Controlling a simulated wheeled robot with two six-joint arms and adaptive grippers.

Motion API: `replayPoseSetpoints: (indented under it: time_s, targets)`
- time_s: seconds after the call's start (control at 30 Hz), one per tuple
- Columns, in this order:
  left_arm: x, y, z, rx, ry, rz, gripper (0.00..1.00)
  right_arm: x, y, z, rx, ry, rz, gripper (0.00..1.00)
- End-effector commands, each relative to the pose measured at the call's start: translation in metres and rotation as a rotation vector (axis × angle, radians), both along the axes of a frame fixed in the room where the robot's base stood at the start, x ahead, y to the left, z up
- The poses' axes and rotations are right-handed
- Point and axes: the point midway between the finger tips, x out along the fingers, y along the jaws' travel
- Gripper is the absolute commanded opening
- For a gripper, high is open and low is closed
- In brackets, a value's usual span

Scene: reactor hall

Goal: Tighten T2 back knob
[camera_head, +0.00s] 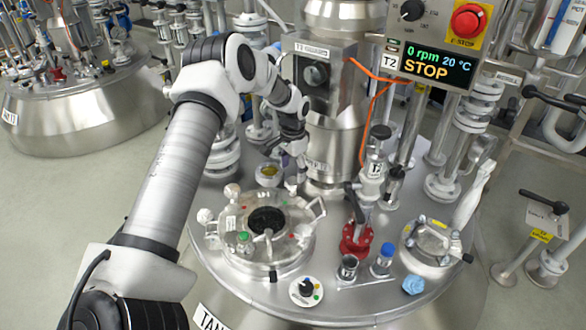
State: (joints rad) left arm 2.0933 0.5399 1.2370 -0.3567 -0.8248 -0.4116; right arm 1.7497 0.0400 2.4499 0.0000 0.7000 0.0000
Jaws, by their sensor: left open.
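The T2 tank has a round steel hatch lid (225,240) with a dark round window in its middle. Pale knobs stand around its rim, one at the back left (232,191) and one at the left (205,216). My left gripper (285,166) hangs open behind the hatch's back edge, pointing down, close to a small sight port (268,171) with a yellowish centre. The gripper is small and dark here, and it may hide a knob at the back rim. I cannot tell whether it touches anything. My right gripper is out of view.
A red-flanged valve (356,241), a steel cup (347,268), a blue-capped bottle (383,260) and a crumpled blue item (413,285) stand right of the hatch. A small dial (306,290) sits in front. The control panel (437,62) reads STOP. A column rises behind.

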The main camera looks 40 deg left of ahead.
Motion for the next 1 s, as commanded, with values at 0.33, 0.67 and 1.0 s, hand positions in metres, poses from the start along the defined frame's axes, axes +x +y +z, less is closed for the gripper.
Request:
replayPoseSetpoints:
  time_s: [0.33,0.67,1.0]
  targets:
    - [-0.001,0.000,0.012,0.003,0.003,0.719,0.73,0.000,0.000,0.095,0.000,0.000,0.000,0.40]
    - [-0.001,0.000,0.007,0.002,0.000,1.426,0.73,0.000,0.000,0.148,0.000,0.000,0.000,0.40]
    - [0.000,0.000,-0.033,0.001,0.001,1.868,0.73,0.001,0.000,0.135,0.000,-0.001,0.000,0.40]
